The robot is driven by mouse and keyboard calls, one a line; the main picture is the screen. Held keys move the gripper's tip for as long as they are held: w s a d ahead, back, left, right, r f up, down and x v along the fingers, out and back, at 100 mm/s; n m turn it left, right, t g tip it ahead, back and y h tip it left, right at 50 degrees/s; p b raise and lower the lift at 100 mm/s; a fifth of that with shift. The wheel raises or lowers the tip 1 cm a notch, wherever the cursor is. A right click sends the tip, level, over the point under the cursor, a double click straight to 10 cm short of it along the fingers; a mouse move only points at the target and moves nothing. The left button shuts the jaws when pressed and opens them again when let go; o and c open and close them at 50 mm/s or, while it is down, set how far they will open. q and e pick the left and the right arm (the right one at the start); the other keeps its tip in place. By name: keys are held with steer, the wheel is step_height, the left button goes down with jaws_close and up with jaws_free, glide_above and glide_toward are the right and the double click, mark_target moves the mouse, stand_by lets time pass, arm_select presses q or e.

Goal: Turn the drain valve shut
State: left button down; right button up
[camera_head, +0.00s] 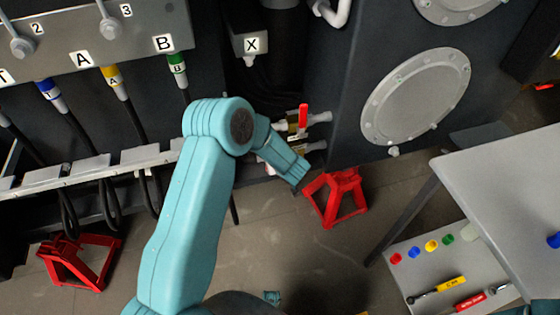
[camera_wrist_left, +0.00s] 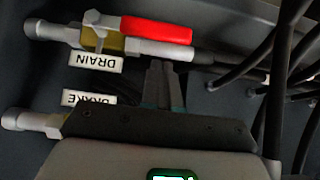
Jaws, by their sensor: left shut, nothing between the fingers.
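The drain valve's red handle (camera_wrist_left: 155,28) lies roughly lengthwise beside its pale pipe (camera_wrist_left: 42,29) in the left wrist view. The DRAIN label (camera_wrist_left: 97,62) appears upside down there. In the head view the red handle (camera_head: 303,117) looks upright, across the pipe (camera_head: 319,118). My left gripper (camera_wrist_left: 163,72) is shut and empty, its fingertips just below the handle in the wrist view; I cannot tell whether they touch it. My wrist hides the fingers in the head view. My right gripper is not in view.
A second valve body (camera_wrist_left: 58,120) with a BRAKE label (camera_wrist_left: 88,98) sits close to my left gripper. Black hoses (camera_wrist_left: 280,70) run at the right of the wrist view. A red stand (camera_head: 338,197) is on the floor, and a grey table (camera_head: 500,180) stands right.

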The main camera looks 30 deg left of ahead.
arm_select(q)
steer(key=shift+f, duration=1.35)
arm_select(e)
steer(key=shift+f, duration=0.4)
